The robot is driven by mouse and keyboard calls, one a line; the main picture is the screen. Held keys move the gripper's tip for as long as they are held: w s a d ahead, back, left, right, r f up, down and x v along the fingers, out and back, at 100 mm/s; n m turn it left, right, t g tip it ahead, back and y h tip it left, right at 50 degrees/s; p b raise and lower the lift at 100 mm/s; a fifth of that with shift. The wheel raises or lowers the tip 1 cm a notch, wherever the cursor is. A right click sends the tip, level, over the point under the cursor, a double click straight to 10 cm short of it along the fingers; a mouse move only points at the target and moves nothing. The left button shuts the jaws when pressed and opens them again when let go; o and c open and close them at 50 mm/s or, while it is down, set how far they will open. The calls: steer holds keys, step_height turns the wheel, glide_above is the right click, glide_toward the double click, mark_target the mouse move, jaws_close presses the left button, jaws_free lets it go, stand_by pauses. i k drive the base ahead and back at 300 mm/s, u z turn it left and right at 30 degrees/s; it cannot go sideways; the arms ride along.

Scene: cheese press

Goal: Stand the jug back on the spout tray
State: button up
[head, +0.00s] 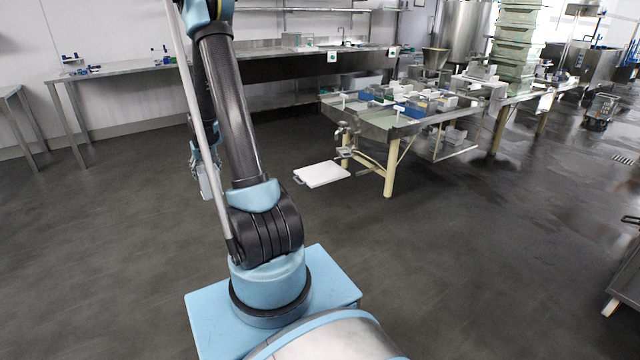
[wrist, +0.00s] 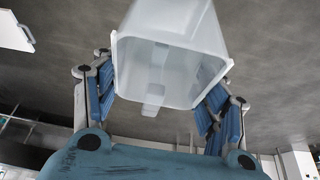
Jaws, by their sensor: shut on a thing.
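A pale, translucent jug (wrist: 172,55) is between the blue fingers of my gripper (wrist: 163,68) in the wrist view, its open mouth facing the camera. My gripper is shut on it. In the head view the jug (head: 210,182) hangs below my gripper (head: 198,155), clear of the floor and partly hidden by my arm. The spout tray (head: 322,174), a flat white plate, sticks out beside the near end of the press table, to the right of the jug and apart from it. A white plate, seemingly the same tray (wrist: 14,32), shows at the upper left of the wrist view.
The press table (head: 395,128) carries moulds and blue and white parts, with a metal spout (head: 345,135) at its near end. A long steel bench (head: 290,65) runs along the back wall. Open dark floor (head: 110,190) lies around the jug and before the tray.

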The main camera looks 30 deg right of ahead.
mark_target(311, 173)
steer(key=z, duration=0.1)
steer(key=k, duration=0.1)
steer(key=z, duration=1.5)
steer(key=i, duration=2)
